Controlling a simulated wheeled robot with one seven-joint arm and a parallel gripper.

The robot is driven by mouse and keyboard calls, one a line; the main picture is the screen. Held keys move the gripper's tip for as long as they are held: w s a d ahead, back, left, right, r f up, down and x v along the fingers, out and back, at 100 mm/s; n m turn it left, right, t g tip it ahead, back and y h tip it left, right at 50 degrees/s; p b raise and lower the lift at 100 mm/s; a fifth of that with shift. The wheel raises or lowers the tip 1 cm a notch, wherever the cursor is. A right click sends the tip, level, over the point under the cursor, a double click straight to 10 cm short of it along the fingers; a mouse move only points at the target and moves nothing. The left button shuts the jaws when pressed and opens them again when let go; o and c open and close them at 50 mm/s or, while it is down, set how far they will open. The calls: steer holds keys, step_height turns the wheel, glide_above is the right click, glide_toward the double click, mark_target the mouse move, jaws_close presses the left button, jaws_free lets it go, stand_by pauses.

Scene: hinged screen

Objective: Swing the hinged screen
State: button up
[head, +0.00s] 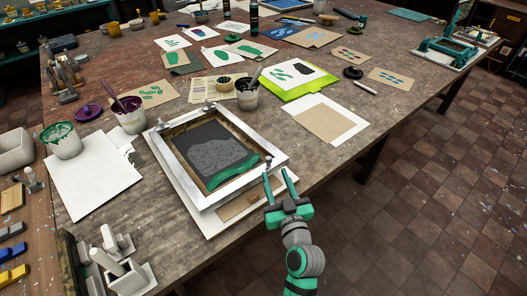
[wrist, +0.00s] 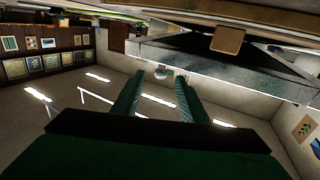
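The hinged screen (head: 248,183) has a pale frame around dark mesh, with a grey patch and green ink along its near edge.
Ink pots (head: 247,94) and a purple-rimmed pot (head: 130,115) stand behind the screen. A white sheet (head: 92,178) lies left, and a brown-and-white print sheet (head: 325,119) right. Several prints cover the far table. The floor (head: 430,200) at right is clear.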

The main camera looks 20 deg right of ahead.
steer(key=shift+w+r, duration=0.3)
steer(key=shift+r, duration=0.05)
steer(key=shift+w+r+y, duration=0.1)
steer(key=shift+w+y, duration=0.2)
steer(key=shift+w, duration=0.3)
glide_toward(265, 151)
steer(key=w+r, duration=0.1)
steer(key=w, duration=0.1)
steer(key=w+r, duration=0.2)
steer(key=w+a+r, duration=0.1)
steer(key=shift+w+r, duration=0.2)
steer(key=shift+w, duration=0.2)
jaws_close()
